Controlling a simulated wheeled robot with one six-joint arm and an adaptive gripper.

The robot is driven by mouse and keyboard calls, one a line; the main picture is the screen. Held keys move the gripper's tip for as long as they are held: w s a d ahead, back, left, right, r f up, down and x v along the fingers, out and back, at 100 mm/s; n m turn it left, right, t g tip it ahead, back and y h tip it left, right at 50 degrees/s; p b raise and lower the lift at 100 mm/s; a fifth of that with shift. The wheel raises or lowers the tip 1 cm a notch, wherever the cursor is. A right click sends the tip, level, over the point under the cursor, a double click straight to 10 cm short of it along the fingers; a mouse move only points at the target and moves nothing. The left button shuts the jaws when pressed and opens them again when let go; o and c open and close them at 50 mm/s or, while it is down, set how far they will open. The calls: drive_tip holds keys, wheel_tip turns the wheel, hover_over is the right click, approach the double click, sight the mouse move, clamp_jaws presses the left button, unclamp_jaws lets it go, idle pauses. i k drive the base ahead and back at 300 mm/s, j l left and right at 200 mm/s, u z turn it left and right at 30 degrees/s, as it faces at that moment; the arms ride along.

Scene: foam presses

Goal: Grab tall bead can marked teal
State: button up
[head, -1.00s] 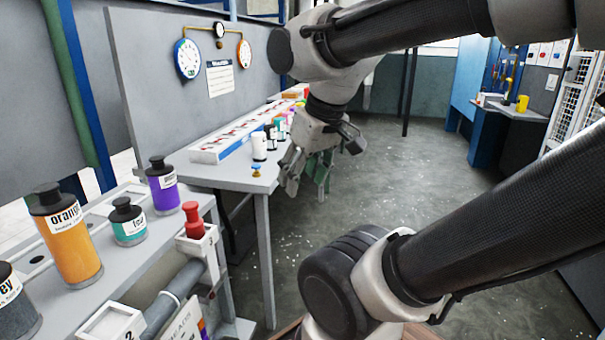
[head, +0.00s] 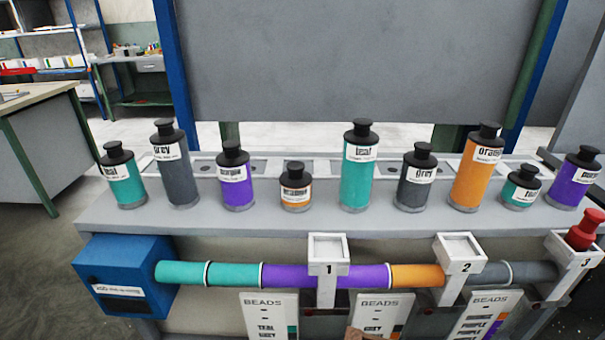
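The tall teal bead can (head: 356,190) stands upright near the middle of the grey shelf in the head view. It has a black cap and a white label reading "teal". A mid-height teal can (head: 126,190) stands at the far left of the row, and a short teal can (head: 517,194) stands toward the right. The tall teal can is between a short orange can (head: 295,200) and a mid-height grey can (head: 412,193), apart from both. My gripper is outside the current head view.
The row also holds a tall grey can (head: 180,182), a tall orange can (head: 471,188) and purple cans (head: 237,190). Below the shelf's front edge run a coloured tube, a blue box (head: 125,275) and numbered white holders (head: 328,250). A grey panel (head: 355,60) stands behind.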

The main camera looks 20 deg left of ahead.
sight(360, 145)
drive_tip(key=u, duration=0.8)
drive_tip(key=l+u, duration=0.35)
drive_tip(key=l, duration=0.4)
